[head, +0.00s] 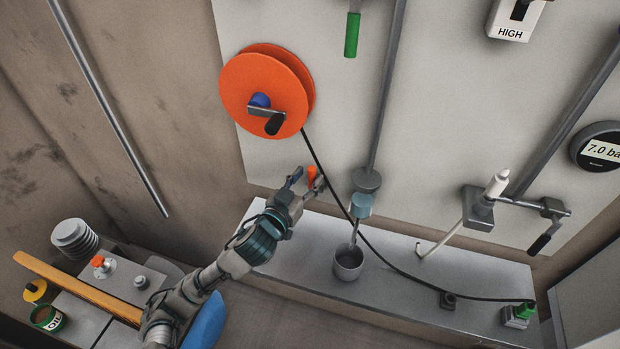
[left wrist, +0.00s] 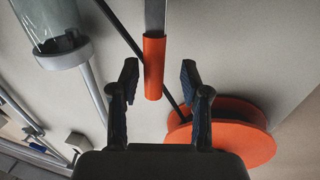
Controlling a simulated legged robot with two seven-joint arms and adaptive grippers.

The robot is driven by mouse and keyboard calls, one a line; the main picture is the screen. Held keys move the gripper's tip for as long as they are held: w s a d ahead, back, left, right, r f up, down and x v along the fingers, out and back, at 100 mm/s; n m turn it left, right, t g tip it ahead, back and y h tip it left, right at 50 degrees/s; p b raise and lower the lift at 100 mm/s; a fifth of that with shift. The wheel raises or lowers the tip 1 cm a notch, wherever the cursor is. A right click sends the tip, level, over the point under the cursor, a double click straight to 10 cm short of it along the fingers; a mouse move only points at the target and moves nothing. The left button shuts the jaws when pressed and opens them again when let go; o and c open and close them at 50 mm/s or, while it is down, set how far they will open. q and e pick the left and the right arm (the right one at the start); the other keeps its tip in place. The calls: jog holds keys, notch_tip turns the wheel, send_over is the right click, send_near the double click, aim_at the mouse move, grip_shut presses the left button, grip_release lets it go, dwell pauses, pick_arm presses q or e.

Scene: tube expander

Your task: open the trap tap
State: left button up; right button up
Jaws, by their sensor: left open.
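An orange lever handle (head: 311,175), which looks like the tap's handle, is near the lower edge of the pale panel in the head view. In the left wrist view the orange handle (left wrist: 154,68) hangs from a flat grey bar, between my two fingers. My left gripper (head: 308,183) is open around it, with a gap visible on each side. The open fingers also show in the left wrist view (left wrist: 159,82). The tap's body is hidden. My right gripper is not in view.
An orange reel (head: 262,92) with a crank is above my left gripper. A black hose (head: 385,262) runs down rightward across the grey shelf (head: 300,240). A cup (head: 348,262) stands on the shelf. A glass cylinder (left wrist: 45,25) is at the wrist view's upper left.

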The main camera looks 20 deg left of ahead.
pick_arm(q)
jog(key=shift+w+d, duration=0.15)
jog(key=shift+w, duration=0.45)
jog(key=shift+w+d, duration=0.1)
jog(key=shift+d, duration=0.4)
jog(key=c, duration=0.7)
grip_shut()
jog(key=shift+a, duration=0.25)
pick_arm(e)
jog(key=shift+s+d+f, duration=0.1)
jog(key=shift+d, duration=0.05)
